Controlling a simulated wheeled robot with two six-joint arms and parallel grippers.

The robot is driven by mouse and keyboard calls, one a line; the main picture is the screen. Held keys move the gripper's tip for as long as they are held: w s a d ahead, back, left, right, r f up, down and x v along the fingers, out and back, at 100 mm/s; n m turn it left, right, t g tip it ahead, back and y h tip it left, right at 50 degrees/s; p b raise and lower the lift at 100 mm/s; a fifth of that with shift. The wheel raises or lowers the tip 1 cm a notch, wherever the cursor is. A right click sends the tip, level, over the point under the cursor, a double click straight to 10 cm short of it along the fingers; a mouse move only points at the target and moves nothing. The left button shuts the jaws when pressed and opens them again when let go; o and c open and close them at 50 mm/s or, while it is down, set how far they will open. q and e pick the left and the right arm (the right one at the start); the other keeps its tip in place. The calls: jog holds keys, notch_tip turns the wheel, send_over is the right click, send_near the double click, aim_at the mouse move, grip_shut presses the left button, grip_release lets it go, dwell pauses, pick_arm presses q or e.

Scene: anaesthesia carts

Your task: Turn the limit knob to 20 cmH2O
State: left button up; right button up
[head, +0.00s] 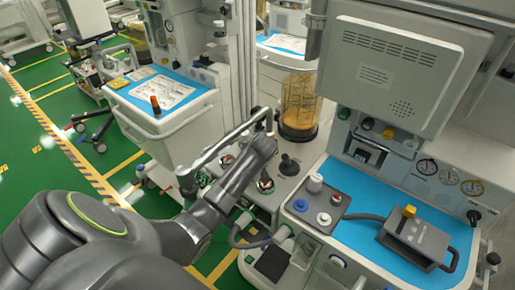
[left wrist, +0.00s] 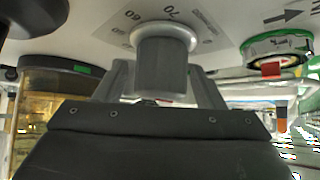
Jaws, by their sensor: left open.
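The limit knob (left wrist: 162,62) is a grey cylinder with a pale flange, on a panel with a printed scale; 60 and 70 are readable beside it. In the left wrist view my left gripper (left wrist: 163,88) has one finger on each side of the knob, with its jaws open. I cannot tell whether either finger touches it. In the head view my left gripper (head: 264,148) is over the machine's side panel, and my arm hides the knob there. The knob's pointer is not visible. My right gripper is in neither view.
An amber bellows cylinder (head: 298,105) stands close behind my left gripper. A black knob (head: 288,165) and a gauge with a green ring (left wrist: 276,48) are close by. A thin grey bar (head: 222,147) runs beside my arm. The blue worktop (head: 365,236) is to the right.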

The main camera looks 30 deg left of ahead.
pick_arm(q)
jog(key=shift+c, duration=0.3)
jog(key=c, duration=0.9)
jog(key=m+p, duration=0.1)
jog(key=m+h+p, duration=0.1)
jog(key=p, duration=0.1)
jog(key=shift+r+t, duration=0.25)
jog(key=shift+t, duration=0.15)
jog(key=shift+w+d+f+m+t+h+p, duration=0.1)
jog(key=shift+f+m+t+h+p, duration=0.1)
jog(key=shift+m+h+p, duration=0.3)
jog(key=shift+w+d+f+m+t+h+p, duration=0.1)
jog(key=shift+m+t+h+p, duration=0.15)
jog(key=shift+m+h, duration=0.35)
jog(key=o, duration=1)
jog(key=shift+c, duration=0.2)
